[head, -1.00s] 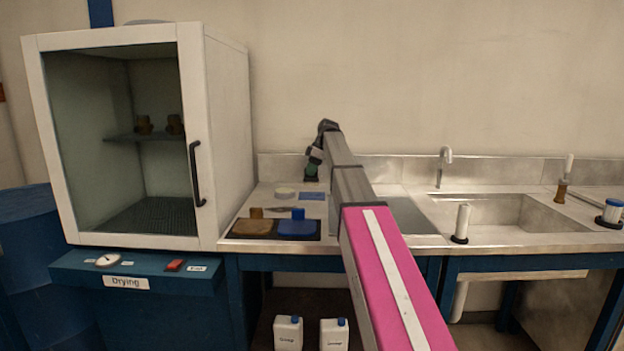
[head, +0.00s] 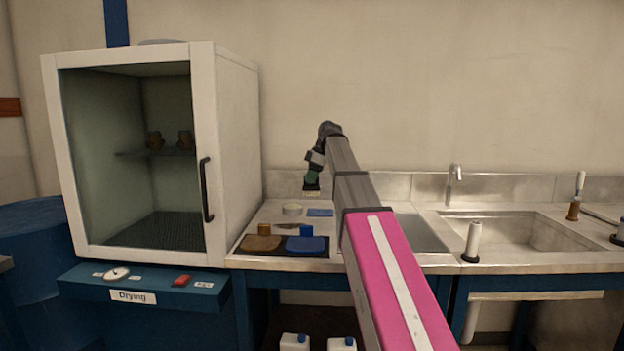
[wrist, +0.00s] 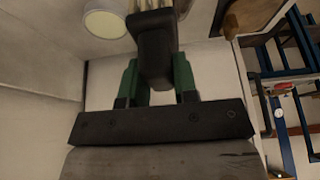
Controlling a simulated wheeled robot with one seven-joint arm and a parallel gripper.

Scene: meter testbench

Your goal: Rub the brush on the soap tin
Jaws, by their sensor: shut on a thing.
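The soap tin is a round, shallow, pale tin (head: 292,209) on the steel counter, left of my arm's end. In the wrist view the tin (wrist: 105,20) shows at the top left with a cream-coloured inside. My gripper (head: 312,180) has green fingers and is shut on the brush. The brush (wrist: 154,45) has a dark body between the fingers, with pale bristles at the top edge of the wrist view. In the head view the pale bristles (head: 311,193) hang below the gripper, right of the tin and seemingly above the counter. The brush and tin appear apart.
A blue pad (head: 320,212) lies beside the tin. In front, a dark tray (head: 284,250) holds a brown sponge (head: 262,243) and a blue sponge (head: 306,244), each with a block. A white drying cabinet (head: 232,150) stands left. A sink (head: 525,232) is at the right.

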